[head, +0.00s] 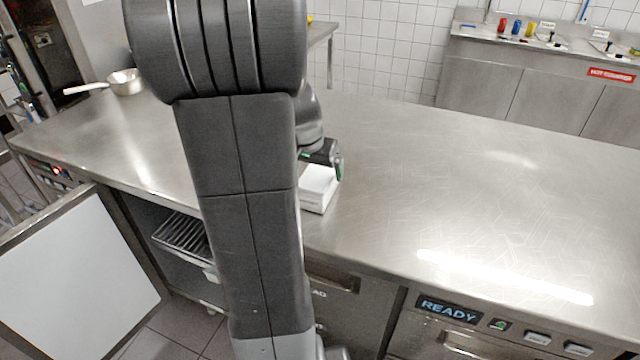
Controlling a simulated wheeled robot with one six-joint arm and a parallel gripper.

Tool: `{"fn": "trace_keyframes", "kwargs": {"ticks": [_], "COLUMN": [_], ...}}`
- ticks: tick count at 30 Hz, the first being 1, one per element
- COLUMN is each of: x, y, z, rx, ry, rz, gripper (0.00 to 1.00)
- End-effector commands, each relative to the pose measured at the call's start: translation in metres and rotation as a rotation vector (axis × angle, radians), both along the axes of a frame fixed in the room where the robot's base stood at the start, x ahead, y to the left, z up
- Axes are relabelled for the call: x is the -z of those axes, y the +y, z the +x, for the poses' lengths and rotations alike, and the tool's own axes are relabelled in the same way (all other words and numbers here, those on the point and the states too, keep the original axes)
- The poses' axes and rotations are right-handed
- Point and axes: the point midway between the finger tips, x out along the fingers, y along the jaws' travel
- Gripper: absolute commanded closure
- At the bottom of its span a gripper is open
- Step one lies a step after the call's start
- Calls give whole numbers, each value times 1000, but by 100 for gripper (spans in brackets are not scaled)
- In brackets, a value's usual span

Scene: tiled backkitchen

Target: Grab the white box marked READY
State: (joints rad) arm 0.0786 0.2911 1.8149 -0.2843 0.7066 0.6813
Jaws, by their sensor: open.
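A white box (318,190) sits on the steel counter (450,180), just right of my arm. My arm hides its left part, and I see no marking on the part that shows. My gripper (326,163) is at the far end of the box, partly hidden behind my arm. A dark finger with a green patch shows close over the box. I cannot tell whether it touches the box. The gripper is open. The word READY shows on a dark display (448,309) on the counter's front, not on the visible part of the box.
A pan (125,82) lies at the counter's far left. The counter right of the box is clear. An open door (75,285) stands at lower left, beside a compartment with a wire rack (182,240). A steel unit with small coloured items (515,27) stands at the back right.

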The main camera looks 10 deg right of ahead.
Motion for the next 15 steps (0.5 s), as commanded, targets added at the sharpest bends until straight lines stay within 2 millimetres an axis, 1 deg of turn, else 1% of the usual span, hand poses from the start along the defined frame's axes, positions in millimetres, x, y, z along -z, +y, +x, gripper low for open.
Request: {"fn": "trace_keyframes", "kwargs": {"ticks": [4,12,15], "x": [8,38,45], "y": [-3,-13,-14], "z": [4,16,18], "rx": [1,1,1], "ry": [2,2,1], "rz": [1,1,0], "gripper": [7,7,7]}}
